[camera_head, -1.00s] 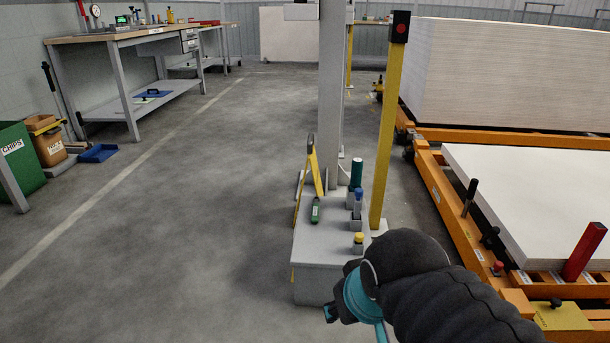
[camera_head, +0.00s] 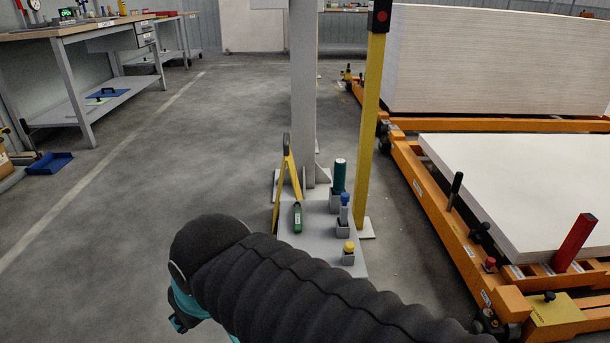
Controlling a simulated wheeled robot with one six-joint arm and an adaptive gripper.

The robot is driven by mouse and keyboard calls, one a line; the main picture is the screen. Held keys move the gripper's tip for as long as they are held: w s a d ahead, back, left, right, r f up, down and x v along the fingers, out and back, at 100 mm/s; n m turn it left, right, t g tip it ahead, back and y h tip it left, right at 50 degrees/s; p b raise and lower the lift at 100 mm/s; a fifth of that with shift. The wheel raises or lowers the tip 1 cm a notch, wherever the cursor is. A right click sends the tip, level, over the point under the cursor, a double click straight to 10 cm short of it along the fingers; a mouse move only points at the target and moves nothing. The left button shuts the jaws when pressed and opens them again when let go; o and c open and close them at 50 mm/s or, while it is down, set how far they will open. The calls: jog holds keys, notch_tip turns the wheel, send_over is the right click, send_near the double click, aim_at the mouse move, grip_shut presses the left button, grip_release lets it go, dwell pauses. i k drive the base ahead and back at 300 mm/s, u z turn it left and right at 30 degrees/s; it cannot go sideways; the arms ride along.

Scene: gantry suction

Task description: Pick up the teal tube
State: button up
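The teal tube (camera_head: 339,176) is a dark teal upright cylinder with a pale top. It stands in a grey square holder at the back of a grey pedestal (camera_head: 317,222), beside the grey column. My gripper (camera_head: 182,318) is at the lower left, mostly hidden by my black-sleeved arm, with only teal and dark parts showing. It is well in front of and to the left of the tube, apart from it. Its fingers cannot be made out.
In front of the tube stand a blue-topped item (camera_head: 344,208) and a yellow-capped item (camera_head: 348,254) in holders. A green bottle-like item (camera_head: 297,218) and a yellow frame (camera_head: 286,170) are left. A yellow post (camera_head: 371,130) rises right. Open floor lies left.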

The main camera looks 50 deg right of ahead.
aim_at(341, 165)
jog(key=z, duration=0.25)
jog(key=i, duration=0.7)
jog(key=z, duration=0.8)
jog(key=i, duration=0.3)
jog(key=z, duration=0.4)
